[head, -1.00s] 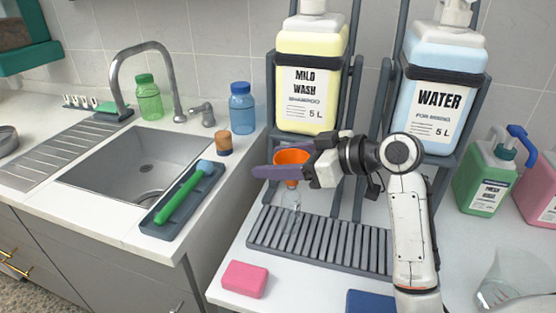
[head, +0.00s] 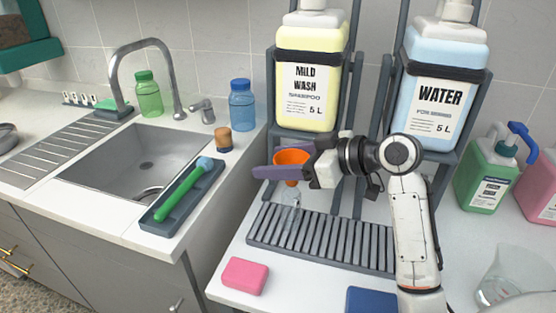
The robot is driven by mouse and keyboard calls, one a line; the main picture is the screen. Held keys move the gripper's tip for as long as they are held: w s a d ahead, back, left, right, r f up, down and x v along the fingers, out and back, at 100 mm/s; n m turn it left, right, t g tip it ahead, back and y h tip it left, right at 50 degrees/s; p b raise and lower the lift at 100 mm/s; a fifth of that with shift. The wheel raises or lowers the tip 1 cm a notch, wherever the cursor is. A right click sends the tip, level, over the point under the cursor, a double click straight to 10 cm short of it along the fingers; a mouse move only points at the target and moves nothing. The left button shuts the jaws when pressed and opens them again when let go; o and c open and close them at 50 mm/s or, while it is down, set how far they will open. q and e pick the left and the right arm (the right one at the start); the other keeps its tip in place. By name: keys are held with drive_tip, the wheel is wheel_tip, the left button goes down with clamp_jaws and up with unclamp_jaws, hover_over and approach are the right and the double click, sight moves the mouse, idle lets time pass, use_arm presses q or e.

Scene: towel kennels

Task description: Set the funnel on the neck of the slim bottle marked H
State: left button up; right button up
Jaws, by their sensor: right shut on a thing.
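The orange funnel (head: 291,157) is in the fingers of my right gripper (head: 284,165), which comes in from the right and is shut on it. A slim clear bottle (head: 290,212) stands on the slatted drip tray (head: 262,229), directly below the funnel in the picture. The funnel's spout end meets the bottle's top in this view; I cannot tell whether it sits on the neck or hovers just above. No H mark is readable on the bottle. My left gripper is not in view.
Large Mild Wash (head: 306,90) and Water (head: 437,100) containers stand in a rack behind the tray. A pink sponge (head: 244,276) and a blue block (head: 371,301) lie in front. The sink (head: 147,165) and a tray with a green brush (head: 182,195) are left.

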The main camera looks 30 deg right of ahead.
drive_tip(key=o, duration=1.1)
drive_tip(key=shift+r, duration=0.1)
drive_tip(key=shift+d, duration=0.1)
drive_tip(key=v, duration=1)
drive_tip(key=shift+s, duration=0.15)
